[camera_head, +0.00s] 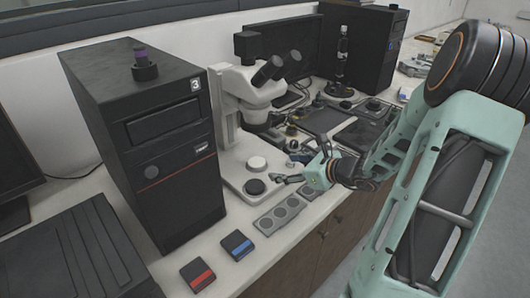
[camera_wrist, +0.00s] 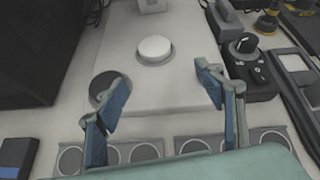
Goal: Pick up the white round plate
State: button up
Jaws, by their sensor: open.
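The white round plate (camera_head: 257,163) lies flat on the pale base of the microscope, below its lens. In the wrist view the plate (camera_wrist: 154,48) is at the upper middle, ahead of the fingertips and between their lines. My gripper (camera_head: 290,178) is at the right front of the microscope base. In the wrist view my gripper (camera_wrist: 160,92) is open and empty, its two blue-grey fingers spread wide. The left finger partly covers a black round disc (camera_wrist: 106,88), which also shows in the head view (camera_head: 255,187).
The microscope (camera_head: 250,85) stands over the plate. A black computer tower (camera_head: 150,130) is close on the left. A grey strip with round recesses (camera_head: 280,214) lies in front. Red (camera_head: 198,275) and blue (camera_head: 237,245) flat boxes lie near the edge. A black knobbed device (camera_wrist: 250,65) is at right.

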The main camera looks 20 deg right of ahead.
aim_at(257, 162)
jog(key=shift+w+a+r+m, duration=0.1)
jog(key=shift+a+r+m, duration=0.15)
jog(key=shift+r+m, duration=0.25)
jog(key=shift+w+a+f+m, duration=0.1)
jog(key=shift+w+a+m, duration=0.1)
jog(key=shift+m, duration=0.2)
jog(key=x, duration=1)
jog(key=shift+w+a+b, duration=0.2)
jog(key=shift+a+b, duration=0.1)
jog(key=shift+b, duration=0.05)
jog(key=c, duration=1.2)
jog(key=shift+c, duration=0.2)
